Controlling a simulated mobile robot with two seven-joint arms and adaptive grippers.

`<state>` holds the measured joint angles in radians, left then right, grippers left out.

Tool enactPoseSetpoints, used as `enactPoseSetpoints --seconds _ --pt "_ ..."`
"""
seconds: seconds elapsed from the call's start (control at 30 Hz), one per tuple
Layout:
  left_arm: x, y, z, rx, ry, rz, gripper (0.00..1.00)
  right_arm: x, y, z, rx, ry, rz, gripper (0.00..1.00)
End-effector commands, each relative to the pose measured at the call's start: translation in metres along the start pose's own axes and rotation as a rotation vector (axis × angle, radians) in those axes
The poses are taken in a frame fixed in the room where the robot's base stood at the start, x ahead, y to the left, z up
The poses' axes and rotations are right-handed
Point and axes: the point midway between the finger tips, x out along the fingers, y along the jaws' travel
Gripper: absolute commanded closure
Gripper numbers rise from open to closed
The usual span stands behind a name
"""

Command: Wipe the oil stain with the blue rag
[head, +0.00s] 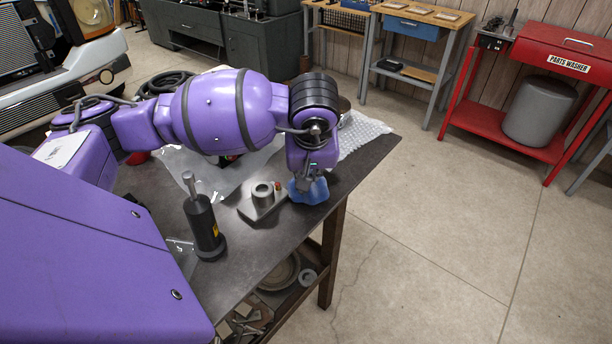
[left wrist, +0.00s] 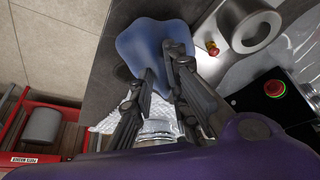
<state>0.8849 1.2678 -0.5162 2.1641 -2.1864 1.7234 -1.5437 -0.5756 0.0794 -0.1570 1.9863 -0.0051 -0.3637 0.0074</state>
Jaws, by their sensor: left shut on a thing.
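The blue rag (head: 310,191) is at the right edge of the dark metal table (head: 262,232), under my left gripper (head: 307,179). In the left wrist view the rag (left wrist: 150,38) spreads out bunched beyond the fingers. My left gripper (left wrist: 163,68) is shut on the rag. Whether the rag presses on the table or hangs just above it is hard to tell. A small dark patch (left wrist: 123,73) on the tabletop shows beside the rag in the left wrist view; it may be the oil stain, partly hidden by the rag. My right gripper is not in view.
A black cylindrical tool (head: 204,226) stands nearer. Bubble wrap (head: 362,131) lies behind. The front right tabletop is clear; open floor lies right.

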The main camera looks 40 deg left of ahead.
Motion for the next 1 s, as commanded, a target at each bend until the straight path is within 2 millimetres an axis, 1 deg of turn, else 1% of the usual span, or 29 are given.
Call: enactPoseSetpoints --seconds 0.03,0.13,0.47,0.8,1.0 --pt "0.004 0.004 -0.002 0.001 -0.003 -0.001 1.00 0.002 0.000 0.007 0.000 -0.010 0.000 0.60" --pt "0.007 0.009 -0.008 0.000 -0.003 -0.002 1.00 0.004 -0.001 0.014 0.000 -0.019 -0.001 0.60" --pt "0.008 0.019 -0.018 0.000 -0.001 -0.001 1.00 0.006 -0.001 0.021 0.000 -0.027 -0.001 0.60" --pt "0.019 0.038 -0.035 0.000 -0.002 -0.001 1.00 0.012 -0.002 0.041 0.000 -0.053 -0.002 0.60" --pt "0.020 0.042 -0.040 0.000 -0.001 0.000 1.00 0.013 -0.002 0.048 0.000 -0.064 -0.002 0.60"
